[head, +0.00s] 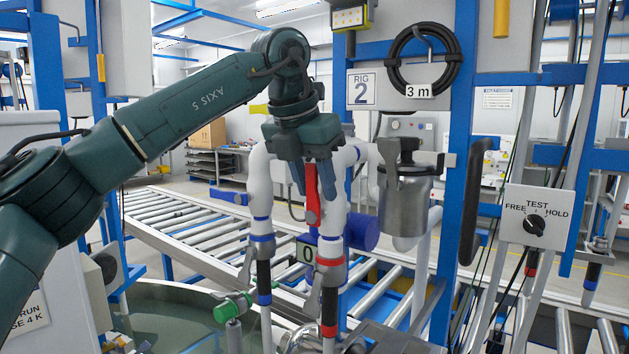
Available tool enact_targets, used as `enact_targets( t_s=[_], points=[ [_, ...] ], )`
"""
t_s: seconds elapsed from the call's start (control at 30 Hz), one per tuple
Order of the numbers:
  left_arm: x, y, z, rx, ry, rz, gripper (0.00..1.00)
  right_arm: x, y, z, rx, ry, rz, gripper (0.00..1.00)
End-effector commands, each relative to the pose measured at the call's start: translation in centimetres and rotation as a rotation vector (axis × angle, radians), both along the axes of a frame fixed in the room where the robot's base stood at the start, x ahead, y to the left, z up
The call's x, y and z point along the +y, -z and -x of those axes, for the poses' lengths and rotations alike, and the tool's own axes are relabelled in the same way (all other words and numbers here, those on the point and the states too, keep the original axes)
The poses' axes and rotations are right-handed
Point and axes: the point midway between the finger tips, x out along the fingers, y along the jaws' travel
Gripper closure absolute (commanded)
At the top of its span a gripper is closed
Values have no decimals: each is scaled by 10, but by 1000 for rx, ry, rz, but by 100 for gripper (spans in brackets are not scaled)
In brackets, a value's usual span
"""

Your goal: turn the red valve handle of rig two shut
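Rig two's sign (362,90) hangs on the blue frame at the upper middle. The red valve handle (312,197) stands upright between two white pipes below it, with its pivot at its lower end. My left gripper (313,186) points down at it from above. Its two fingers lie on either side of the handle's upper part, with no clear gap showing, so it looks shut on the handle. The handle's top is hidden in the gripper. My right gripper is not in view.
White pipes (259,190) stand close left of the gripper. A metal canister (405,200) is close right. A green valve (233,308) is low in front. A switch box (537,217) and black hoses are at the right. A roller conveyor (190,225) runs behind.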

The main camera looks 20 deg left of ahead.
Motion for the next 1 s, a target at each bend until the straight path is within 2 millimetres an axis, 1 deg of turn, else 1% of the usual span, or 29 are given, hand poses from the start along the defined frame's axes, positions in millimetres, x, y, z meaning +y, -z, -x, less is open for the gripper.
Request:
enact_targets(
  t_s=[0.03,0.07,0.4,0.8,1.0],
  points=[
    [0,0,0,0,0,0,69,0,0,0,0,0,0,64],
    [0,0,0,0,0,0,72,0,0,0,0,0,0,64],
    [0,-1,0,0,0,0,99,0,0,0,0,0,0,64],
    [0,-1,-1,-2,0,-3,100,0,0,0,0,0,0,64],
    [1,-1,-11,-13,-1,-32,100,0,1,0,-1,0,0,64]
  ],
)
